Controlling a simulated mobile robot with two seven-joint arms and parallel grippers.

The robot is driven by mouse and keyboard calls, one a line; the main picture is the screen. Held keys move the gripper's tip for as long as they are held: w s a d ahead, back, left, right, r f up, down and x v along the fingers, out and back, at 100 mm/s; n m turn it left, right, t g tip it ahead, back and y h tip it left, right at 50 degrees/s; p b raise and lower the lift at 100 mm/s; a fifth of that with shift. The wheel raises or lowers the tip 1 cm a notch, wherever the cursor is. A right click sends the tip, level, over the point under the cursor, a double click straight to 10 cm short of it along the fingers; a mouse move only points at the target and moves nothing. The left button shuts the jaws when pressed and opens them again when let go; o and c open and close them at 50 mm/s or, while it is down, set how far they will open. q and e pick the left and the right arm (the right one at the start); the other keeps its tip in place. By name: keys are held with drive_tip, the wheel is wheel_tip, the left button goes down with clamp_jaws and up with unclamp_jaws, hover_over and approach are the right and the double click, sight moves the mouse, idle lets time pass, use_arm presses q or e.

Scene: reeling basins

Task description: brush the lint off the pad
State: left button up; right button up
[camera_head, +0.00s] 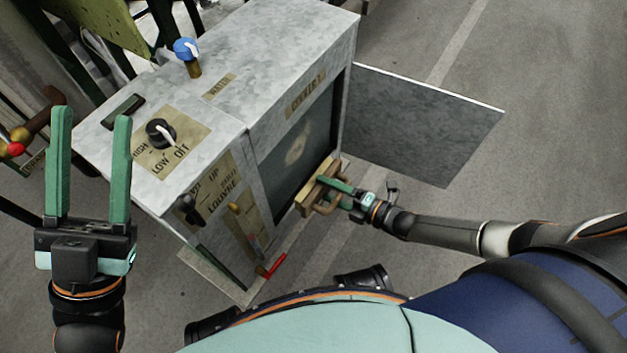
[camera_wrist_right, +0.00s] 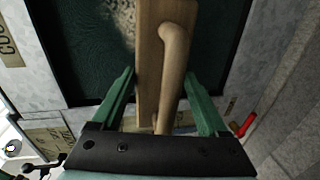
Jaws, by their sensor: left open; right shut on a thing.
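The dark green pad (camera_head: 276,192) is set upright in the open front of a grey metal cabinet. A pale lint patch (camera_head: 296,150) lies near its middle; it also shows at the top of the right wrist view (camera_wrist_right: 118,16). My right gripper (camera_head: 328,194) is shut on the looped handle of a wooden brush (camera_head: 309,192). The brush is at the pad's lower right, and its block (camera_wrist_right: 149,62) covers part of the pad in the wrist view. I cannot tell whether its bristles touch the pad. My left gripper (camera_head: 91,115) is open and empty, left of the cabinet.
The cabinet top (camera_head: 270,45) carries a blue-capped valve (camera_head: 186,49) and a black knob (camera_head: 160,132). A grey door panel (camera_head: 425,125) stands open at the right. A red lever (camera_head: 271,266) sticks out low at the front. The floor right of the door is clear.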

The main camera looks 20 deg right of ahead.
drive_tip(key=shift+w+a, duration=0.3)
drive_tip(key=shift+w, duration=0.05)
drive_tip(key=x, duration=0.1)
drive_tip(key=b+x, duration=0.1)
drive_tip(key=x, duration=0.1)
drive_tip(key=r+b+x, duration=0.1)
drive_tip(key=x, duration=0.1)
drive_tip(key=shift+w+a, duration=0.25)
drive_tip(key=shift+x, duration=0.85)
idle(0.5)
